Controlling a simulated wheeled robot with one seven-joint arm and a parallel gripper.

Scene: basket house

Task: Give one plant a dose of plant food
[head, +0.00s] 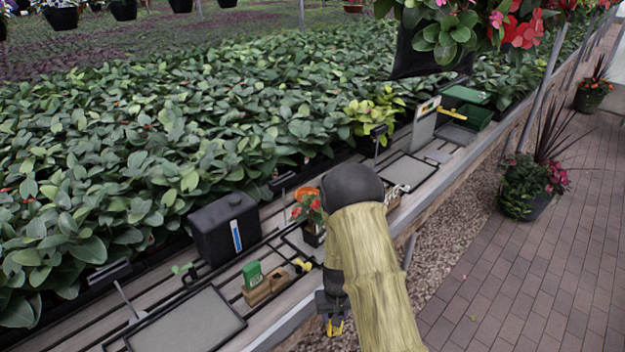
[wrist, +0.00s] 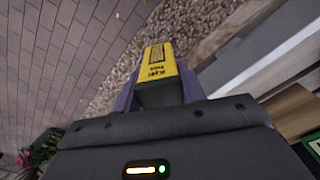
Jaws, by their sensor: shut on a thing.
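My gripper (head: 332,302) is shut on a yellow packet (wrist: 160,68) with black lettering that is hard to read. The yellow packet (head: 335,327) hangs beyond the bench's front edge, over the gravel strip; its lower part is dark in the wrist view. A small potted plant with red flowers (head: 312,212) stands on the bench, partly hidden by my arm. A yellow-green plant (head: 374,112) stands farther back. A wooden holder (head: 264,291) with a green packet (head: 252,274) sits on the bench to the left of my gripper.
A black tank (head: 224,228) with a blue-and-white strip stands at the bench's back. A grey tray (head: 190,322) lies at front left. A small yellow object (head: 303,265) lies near the holder. Dense leafy plants fill the space behind; a brick path (head: 530,270) runs at right.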

